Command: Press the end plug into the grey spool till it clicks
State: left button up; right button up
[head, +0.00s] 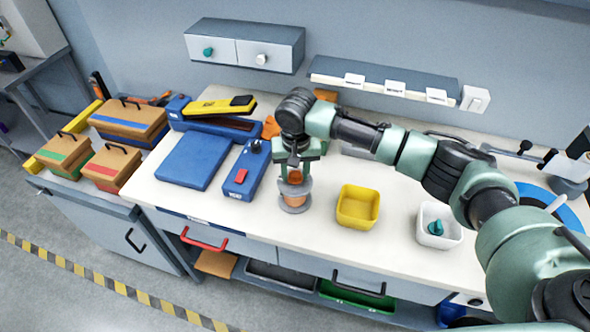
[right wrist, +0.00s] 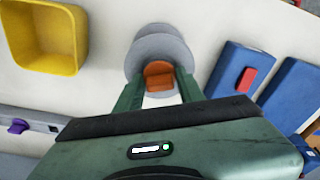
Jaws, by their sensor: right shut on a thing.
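The grey spool (head: 295,208) stands on the white worktop near its front edge, left of the yellow bin. Its round grey flanges also show in the right wrist view (right wrist: 160,42). My right gripper (head: 294,172) points down over the spool, shut on a small orange piece, which looks like the end plug (right wrist: 158,75). The orange piece is between the fingertips, at the top of the spool. I cannot tell how deep it sits, since the fingers and flange hide its lower part. My left gripper is not in view.
A yellow bin (head: 357,207) stands right of the spool, and a white bin (head: 440,226) with a teal piece (head: 436,228) farther right. A blue box with a red button (head: 241,172) is close on the left. Wall drawers (head: 245,45) and a shelf (head: 385,78) are behind.

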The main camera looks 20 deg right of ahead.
jog(key=shift+f, duration=0.35)
jog(key=shift+s+f, duration=0.1)
jog(key=shift+f, duration=0.05)
